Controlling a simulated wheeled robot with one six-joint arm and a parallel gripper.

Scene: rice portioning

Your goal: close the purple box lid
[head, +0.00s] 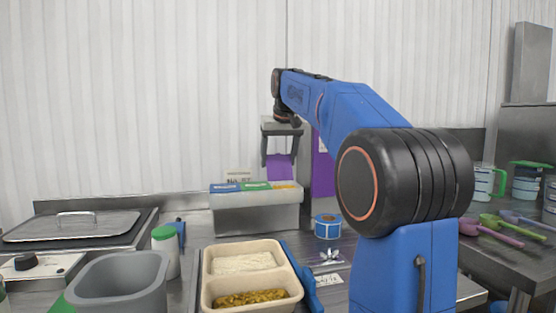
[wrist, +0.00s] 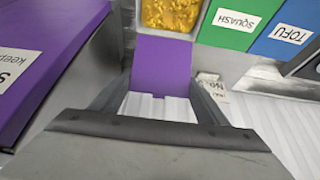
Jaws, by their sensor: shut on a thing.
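The purple lid (wrist: 162,62) stands raised beside an open compartment of yellow food (wrist: 171,14) in the wrist view. My gripper (wrist: 161,90) is shut on this lid, with a finger at each side. The neighbouring green lid (wrist: 229,22), marked SQUASH, and blue lid (wrist: 290,40), marked TOFU, are down. The lid's hinge is not clearly visible.
A purple labelled panel (wrist: 42,60) stands close on the left in the wrist view, right of the box in the head view (head: 322,165). A beige tray (head: 252,293) with rice and yellow food is in front. A corrugated wall is behind.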

